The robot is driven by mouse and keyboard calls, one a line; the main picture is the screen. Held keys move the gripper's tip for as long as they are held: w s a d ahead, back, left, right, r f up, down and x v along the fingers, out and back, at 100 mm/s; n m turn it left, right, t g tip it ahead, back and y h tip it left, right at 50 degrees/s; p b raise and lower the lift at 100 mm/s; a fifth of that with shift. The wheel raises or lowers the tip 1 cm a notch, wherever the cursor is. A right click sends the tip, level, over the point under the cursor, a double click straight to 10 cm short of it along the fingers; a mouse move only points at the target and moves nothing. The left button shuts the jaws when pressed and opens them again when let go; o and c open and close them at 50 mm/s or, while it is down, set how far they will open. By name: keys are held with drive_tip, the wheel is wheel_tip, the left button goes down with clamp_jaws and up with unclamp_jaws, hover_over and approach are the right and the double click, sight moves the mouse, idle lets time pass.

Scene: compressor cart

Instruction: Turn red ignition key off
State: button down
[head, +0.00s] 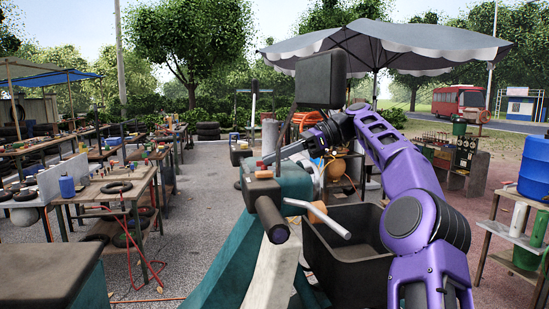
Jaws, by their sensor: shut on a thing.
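The red ignition key (261,164) shows as a small red spot on top of the teal cart body (291,187), just behind the dark handle grip. My purple arm reaches in from the right, and my gripper (269,159) is at the key, shut on it. The fingers cover part of the key, so its turn angle is too small to read.
A dark grip (270,218) and a pale lever (318,219) stick out in front. A black bin (345,262) stands to the right, below my arm. A dark padded panel (320,80) rises above the gripper. Workbenches stand at left.

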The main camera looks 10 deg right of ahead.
idle(0.5)
drive_tip(key=c, duration=1)
unclamp_jaws()
drive_tip(key=shift+o, duration=0.2)
